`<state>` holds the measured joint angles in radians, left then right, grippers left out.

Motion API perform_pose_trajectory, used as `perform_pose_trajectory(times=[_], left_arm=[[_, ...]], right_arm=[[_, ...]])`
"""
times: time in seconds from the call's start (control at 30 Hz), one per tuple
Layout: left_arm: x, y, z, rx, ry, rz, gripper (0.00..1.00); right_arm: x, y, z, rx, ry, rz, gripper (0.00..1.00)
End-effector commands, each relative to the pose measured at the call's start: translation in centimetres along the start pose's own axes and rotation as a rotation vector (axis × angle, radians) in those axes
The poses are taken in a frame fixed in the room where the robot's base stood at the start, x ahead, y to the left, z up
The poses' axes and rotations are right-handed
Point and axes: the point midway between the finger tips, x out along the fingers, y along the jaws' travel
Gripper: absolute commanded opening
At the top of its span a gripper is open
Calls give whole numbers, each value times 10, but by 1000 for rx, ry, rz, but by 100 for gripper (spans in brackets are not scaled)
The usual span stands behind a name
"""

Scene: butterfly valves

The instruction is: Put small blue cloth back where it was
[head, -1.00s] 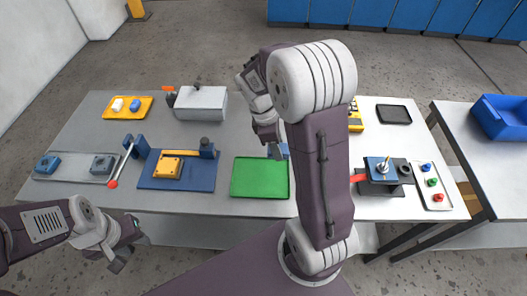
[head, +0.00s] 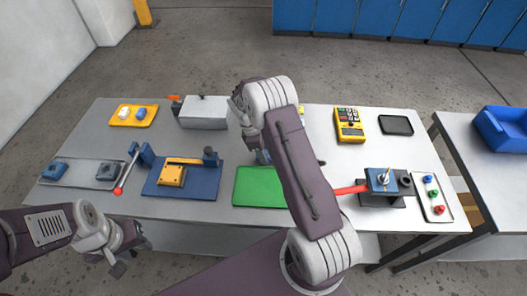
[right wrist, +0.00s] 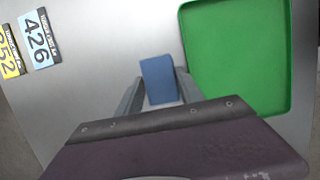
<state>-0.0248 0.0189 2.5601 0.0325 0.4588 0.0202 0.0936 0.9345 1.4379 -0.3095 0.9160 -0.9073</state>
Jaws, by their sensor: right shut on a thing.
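The small blue cloth (right wrist: 158,78) is a flat blue rectangle between the two fingers of my right gripper (right wrist: 158,92), which is shut on it. In the right wrist view it is over the grey table, left of the green tray (right wrist: 235,60). In the head view a bit of the blue cloth (head: 262,157) shows at the back edge of the green tray (head: 258,186); my right arm hides most of the gripper. Whether the cloth touches the table I cannot tell. My left gripper (head: 118,265) is low at the left, away from the table top; its jaw opening is unclear.
A yellow tray (head: 133,116) holds a white and a blue piece. A grey box (head: 203,111), a blue clamp board (head: 182,181), a yellow meter (head: 349,124), a black tray (head: 396,124) and a valve fixture (head: 382,181) stand around. Number labels (right wrist: 36,40) lie on the table.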

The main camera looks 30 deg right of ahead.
Motion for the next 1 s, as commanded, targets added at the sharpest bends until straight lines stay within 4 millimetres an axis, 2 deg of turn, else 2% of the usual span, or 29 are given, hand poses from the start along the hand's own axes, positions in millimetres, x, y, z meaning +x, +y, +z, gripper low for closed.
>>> perform_pose_trajectory(times=[0.3, 0.33, 0.37, 0.63, 0.73, 0.87, 1.0], left_arm=[[2, 0, 0, 0, 0, 0, 40], [1, 0, 0, 0, 0, 0, 40], [1, 0, 0, 0, 0, 0, 40], [1, 0, 0, 0, 0, 0, 40], [0, 0, 0, 0, 0, 0, 40], [3, 0, 0, 0, 0, 0, 40], [4, 0, 0, 0, 0, 0, 40]], right_arm=[[4, 0, -1, 0, 1, 1, 0], [3, 0, -1, 0, 1, 2, 50], [3, 0, -1, 0, 1, 2, 53], [2, 0, -1, 0, 1, 2, 53], [-5, 1, 0, 1, 2, 3, 53], [-32, 2, -1, 0, 4, 7, 53], [-70, 2, -1, 1, 4, 7, 53]])
